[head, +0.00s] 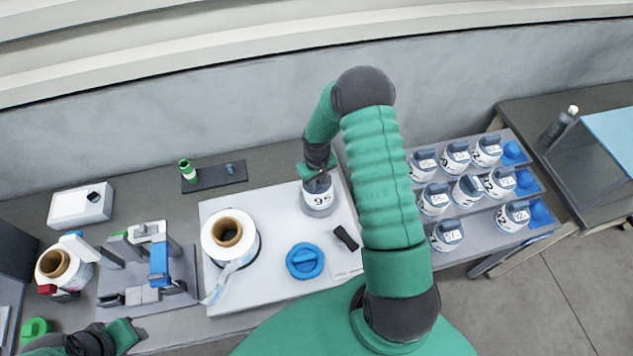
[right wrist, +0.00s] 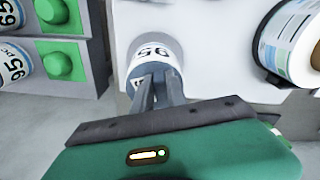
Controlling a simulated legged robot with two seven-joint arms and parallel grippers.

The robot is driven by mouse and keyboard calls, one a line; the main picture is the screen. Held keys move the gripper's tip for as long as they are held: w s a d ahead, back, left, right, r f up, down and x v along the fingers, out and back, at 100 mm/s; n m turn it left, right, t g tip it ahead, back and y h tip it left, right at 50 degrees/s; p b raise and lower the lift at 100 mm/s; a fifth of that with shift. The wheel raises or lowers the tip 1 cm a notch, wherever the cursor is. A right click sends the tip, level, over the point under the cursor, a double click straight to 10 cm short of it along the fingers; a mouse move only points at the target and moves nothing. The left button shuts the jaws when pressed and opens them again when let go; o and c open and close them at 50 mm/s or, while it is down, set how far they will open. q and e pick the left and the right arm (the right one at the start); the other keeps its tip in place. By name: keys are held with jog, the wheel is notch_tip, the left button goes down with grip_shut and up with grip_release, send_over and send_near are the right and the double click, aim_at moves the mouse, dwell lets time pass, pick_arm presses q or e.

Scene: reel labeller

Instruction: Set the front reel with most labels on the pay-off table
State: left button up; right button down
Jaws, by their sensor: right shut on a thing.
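My right gripper (head: 318,170) is shut on a white and grey reel (head: 317,200) marked 95. The held reel is over or on the back right of a white board (head: 275,205); I cannot tell whether it touches. In the right wrist view the grey fingers (right wrist: 160,92) meet the same reel (right wrist: 150,58) at its near side. More labelled reels (head: 446,235) stand in rows on a stepped rack (head: 478,180) at the right.
A large white roll (head: 229,238) with a tan core, a blue round knob (head: 304,261) and a small black item (head: 346,237) are on the board. A clamp fixture (head: 150,265) stands left. A dark tray (head: 215,177) lies behind. My right arm covers the board's right edge.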

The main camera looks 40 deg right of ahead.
jog(key=shift+f, duration=0.4)
jog(key=shift+r, duration=0.2)
jog(key=shift+r+p, duration=0.4)
jog(key=shift+r, duration=0.3)
jog(key=shift+f+b, duration=0.75)
jog(key=shift+f, duration=0.2)
dwell(0.3)
jog(key=c, duration=1.6)
grip_release()
jog(key=shift+r, duration=0.1)
